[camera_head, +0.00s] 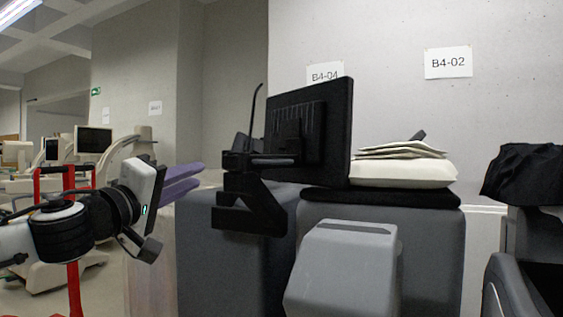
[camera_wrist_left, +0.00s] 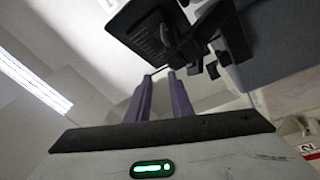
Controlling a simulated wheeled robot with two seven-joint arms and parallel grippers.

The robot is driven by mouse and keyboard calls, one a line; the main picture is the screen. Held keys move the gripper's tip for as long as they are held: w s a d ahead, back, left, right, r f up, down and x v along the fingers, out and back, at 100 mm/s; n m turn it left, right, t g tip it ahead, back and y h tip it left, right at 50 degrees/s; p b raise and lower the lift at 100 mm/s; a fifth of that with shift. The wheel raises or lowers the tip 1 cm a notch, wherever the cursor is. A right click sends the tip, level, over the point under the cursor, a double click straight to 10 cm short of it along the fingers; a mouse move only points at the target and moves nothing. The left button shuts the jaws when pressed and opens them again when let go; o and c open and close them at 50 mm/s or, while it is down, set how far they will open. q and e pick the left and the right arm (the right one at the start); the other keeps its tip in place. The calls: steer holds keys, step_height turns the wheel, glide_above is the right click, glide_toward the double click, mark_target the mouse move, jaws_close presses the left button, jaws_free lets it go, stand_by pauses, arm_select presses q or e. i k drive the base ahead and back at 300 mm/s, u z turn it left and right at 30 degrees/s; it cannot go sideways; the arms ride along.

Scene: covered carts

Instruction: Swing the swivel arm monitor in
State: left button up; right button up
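The black monitor (camera_head: 328,128) stands in the middle of the head view, its back and one side edge turned toward me. Its black swivel arm (camera_head: 247,205) is folded beneath and to the left of it, above the grey cart. In the left wrist view the monitor (camera_wrist_left: 146,32) and its swivel arm (camera_wrist_left: 233,38) show beyond the fingertips. My left gripper (camera_head: 201,176) has two purple fingers, pointing right, left of the swivel arm and seemingly apart from it. In the left wrist view the gripper (camera_wrist_left: 160,77) shows a gap between its fingers, with nothing between them. My right gripper is out of view.
A grey cart (camera_head: 430,245) with a lighter grey box on its front stands below the monitor. A cream cushion (camera_head: 405,174) with folded cloths lies right of the monitor. A dark-covered cart (camera_head: 525,175) is at far right. A red frame (camera_head: 70,180) stands behind my left arm.

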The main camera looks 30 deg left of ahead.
mark_target(307, 138)
steer(key=i, duration=0.85)
